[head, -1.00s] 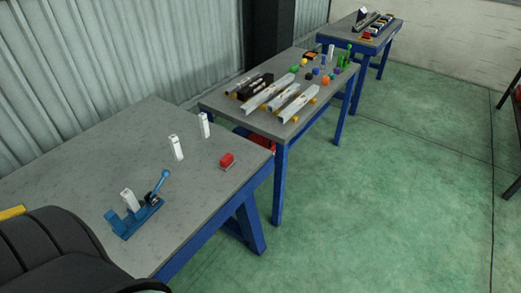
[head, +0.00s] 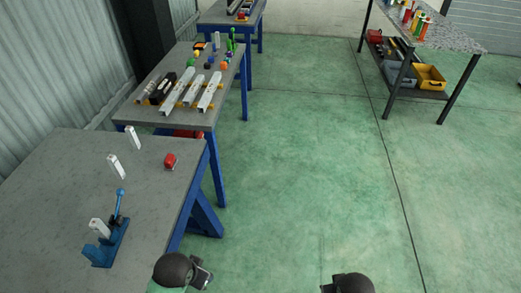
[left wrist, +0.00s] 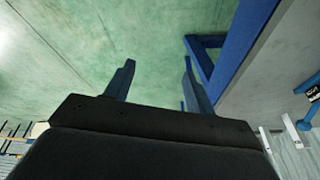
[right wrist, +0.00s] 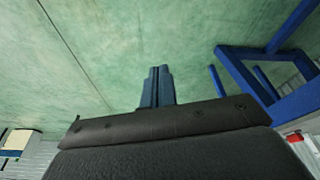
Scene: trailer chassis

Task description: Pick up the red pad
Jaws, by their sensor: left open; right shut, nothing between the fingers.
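The red pad (head: 170,161) is a small red block on the grey near table (head: 60,185), close to that table's right edge in the head view. My left gripper (left wrist: 158,78) is open and empty over the green floor in the left wrist view. My right gripper (right wrist: 157,82) is shut with its fingers together and nothing between them. In the head view only dark parts of my arms show at the bottom edge, to the right of the near table and well apart from the pad.
White upright pieces (head: 133,138) and a blue clamp fixture (head: 106,244) with a lever stand on the near table. A second table (head: 150,118) behind holds long metal rails (head: 178,92) and coloured parts. A shelf bench (head: 440,40) stands at far right. The floor between is clear.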

